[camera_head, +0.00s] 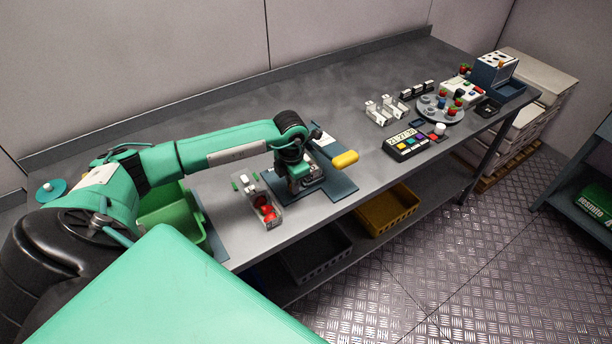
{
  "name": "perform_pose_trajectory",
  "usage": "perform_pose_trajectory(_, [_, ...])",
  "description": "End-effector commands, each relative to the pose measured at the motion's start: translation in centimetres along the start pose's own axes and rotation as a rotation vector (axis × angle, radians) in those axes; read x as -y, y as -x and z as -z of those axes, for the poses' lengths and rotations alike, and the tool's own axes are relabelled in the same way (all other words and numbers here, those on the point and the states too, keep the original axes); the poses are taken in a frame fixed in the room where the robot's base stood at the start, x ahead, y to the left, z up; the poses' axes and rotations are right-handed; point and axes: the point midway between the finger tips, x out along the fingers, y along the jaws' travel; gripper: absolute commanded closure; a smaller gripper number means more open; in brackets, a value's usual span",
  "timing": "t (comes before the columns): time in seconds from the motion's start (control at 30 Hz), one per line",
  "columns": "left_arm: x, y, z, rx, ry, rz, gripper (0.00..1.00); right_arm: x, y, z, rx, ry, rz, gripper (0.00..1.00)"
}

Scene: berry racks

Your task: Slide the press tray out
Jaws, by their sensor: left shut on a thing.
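A press with a dark blue base (340,188) and a yellow handle (345,159) stands at the bench's front edge. My left gripper (294,187) points down over the press base, left of the yellow handle. It is shut on a part low at the press, which looks like the press tray; my wrist and the fingers hide most of it, so its outline and how far out it sits cannot be told. A small clear-walled container (272,221) with red berries (265,209) stands just left of the gripper. My right gripper is not in view.
A green bin (170,215) stands left under my arm. The bench's back middle (310,95) is clear. A yellow crate (388,212) is below.

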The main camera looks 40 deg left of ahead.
Motion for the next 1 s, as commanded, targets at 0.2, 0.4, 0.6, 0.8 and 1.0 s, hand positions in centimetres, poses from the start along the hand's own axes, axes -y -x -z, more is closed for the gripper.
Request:
perform_pose_trajectory(0.2, [-0.1, 0.0, 3.2, 0.0, 0.001, -0.003, 1.0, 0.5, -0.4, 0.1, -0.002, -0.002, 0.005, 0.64])
perform_pose_trajectory(0.4, [0.0, 0.1, 3.9, -0.002, 0.001, -0.001, 1.0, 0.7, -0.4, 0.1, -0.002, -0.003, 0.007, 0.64])
perform_pose_trajectory(0.6, [0.0, 0.0, 3.9, -0.005, 0.001, -0.001, 1.0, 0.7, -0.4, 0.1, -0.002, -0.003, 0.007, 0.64])
perform_pose_trajectory(0.8, [0.0, 0.0, 3.9, -0.003, 0.001, -0.001, 0.6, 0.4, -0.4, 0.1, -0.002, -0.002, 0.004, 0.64])
perform_pose_trajectory(1.0, [0.0, 0.1, 3.8, -0.001, 0.0, 0.0, 0.6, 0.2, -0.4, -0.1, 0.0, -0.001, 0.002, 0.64])
